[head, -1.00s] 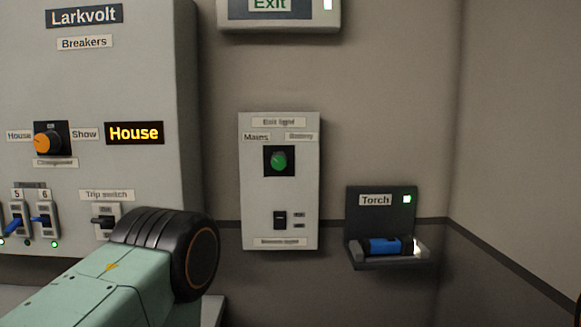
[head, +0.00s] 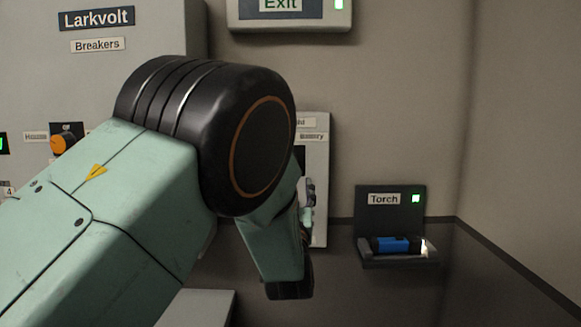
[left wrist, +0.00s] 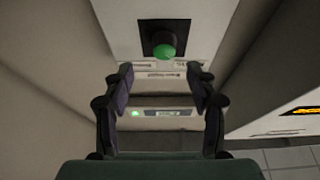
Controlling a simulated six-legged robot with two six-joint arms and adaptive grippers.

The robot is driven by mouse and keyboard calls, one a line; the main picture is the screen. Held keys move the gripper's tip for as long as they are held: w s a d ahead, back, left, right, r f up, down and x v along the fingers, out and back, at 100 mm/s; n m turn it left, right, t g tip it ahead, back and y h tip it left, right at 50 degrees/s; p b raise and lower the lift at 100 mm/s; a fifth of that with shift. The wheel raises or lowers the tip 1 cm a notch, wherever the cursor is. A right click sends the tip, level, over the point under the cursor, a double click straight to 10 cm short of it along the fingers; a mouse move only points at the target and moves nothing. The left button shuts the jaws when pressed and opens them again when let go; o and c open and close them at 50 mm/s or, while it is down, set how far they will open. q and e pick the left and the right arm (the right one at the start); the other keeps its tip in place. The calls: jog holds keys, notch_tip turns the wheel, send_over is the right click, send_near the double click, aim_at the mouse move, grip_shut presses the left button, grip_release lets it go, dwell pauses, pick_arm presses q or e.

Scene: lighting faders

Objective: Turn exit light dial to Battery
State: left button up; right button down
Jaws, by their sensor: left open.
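The exit light panel (head: 321,225) is a pale wall plate, mostly hidden behind my left arm in the head view. Its dial is hidden there. In the left wrist view the green exit light dial (left wrist: 164,47) sits on a black square on the panel, ahead of my left gripper (left wrist: 162,76). The gripper is open and empty, its two fingers apart on either side of the dial's line, not touching it. Which label the dial points to cannot be read now. My right gripper is not in view.
The exit sign (head: 288,12) is above the panel. A blue torch (head: 392,245) lies on a wall holder at right. The Larkvolt breaker cabinet (head: 160,40) with an orange changeover knob (head: 61,144) stands at left. The wall at far right is clear.

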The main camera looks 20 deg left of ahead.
pick_arm(q)
jog(key=x, duration=0.7)
jog(key=shift+w+a+r, duration=0.2)
jog(key=shift+w+a, duration=0.05)
jog(key=shift+a, duration=0.15)
jog(key=shift+d, duration=0.1)
jog(key=shift+c, duration=0.5)
jog(key=shift+w+f, duration=0.1)
jog(key=c, duration=1.1)
